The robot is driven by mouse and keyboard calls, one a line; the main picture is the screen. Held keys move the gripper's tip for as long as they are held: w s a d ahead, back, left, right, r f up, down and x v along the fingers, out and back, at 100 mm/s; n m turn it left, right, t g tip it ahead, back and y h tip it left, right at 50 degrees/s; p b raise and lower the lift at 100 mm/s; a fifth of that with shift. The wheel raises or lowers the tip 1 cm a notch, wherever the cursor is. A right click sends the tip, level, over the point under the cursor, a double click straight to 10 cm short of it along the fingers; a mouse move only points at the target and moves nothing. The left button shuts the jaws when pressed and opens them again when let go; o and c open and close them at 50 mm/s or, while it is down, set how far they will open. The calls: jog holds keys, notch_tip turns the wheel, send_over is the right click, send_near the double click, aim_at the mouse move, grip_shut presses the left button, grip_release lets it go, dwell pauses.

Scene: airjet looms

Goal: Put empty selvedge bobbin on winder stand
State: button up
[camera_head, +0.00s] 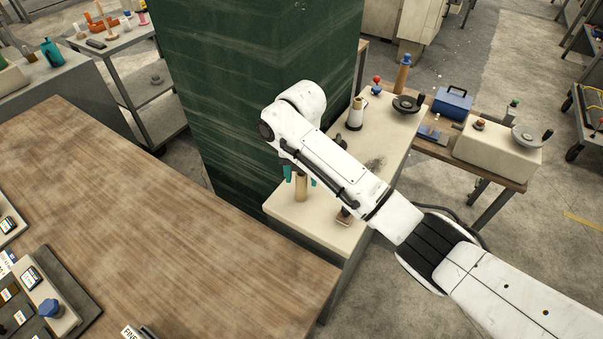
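My gripper (300,177) hangs below the white wrist at the near end of a cream bench. Its two teal fingers stand apart, one on each side of a tan cylinder that looks like a bobbin (301,188). Narrow gaps seem to show between the fingers and the cylinder. The cylinder is upright, and its foot appears to be on or just over the bench top. My arm hides its upper end and most of the gripper. I cannot tell for sure which thing is the winder stand; a cream block with a dark handwheel (527,137) stands on the wooden table at right.
A blue toolbox (453,103) is farther right. A dark green pillar (235,90) rises behind. The wooden table (150,210) at left is largely clear.

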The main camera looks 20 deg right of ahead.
jog(key=shift+r, duration=0.1)
notch_tip(320, 180, up, 12)
jog(key=p, duration=0.2)
dwell(0.4)
jog(key=s+a+f+m+t+y, duration=0.1)
jog(key=s+a+f+m+y, duration=0.45)
jog(key=s+f+m, duration=0.7)
jog(key=s+d+f+m+h, duration=0.2)
jog(key=s+d+m, duration=0.2)
jog(key=s, duration=0.5)
jog(key=s+d+f+m+h, duration=0.1)
jog(key=s+d+f+m, duration=0.1)
jog(key=s+d+m, duration=0.3)
jog(key=s+d+f+m+h, duration=0.2)
jog(key=s+d+m, duration=0.3)
jog(key=s+m, duration=0.4)
jog(key=s, duration=0.3)
jog(key=shift+s+f+h, duration=0.35)
jog(key=shift+f, duration=0.05)
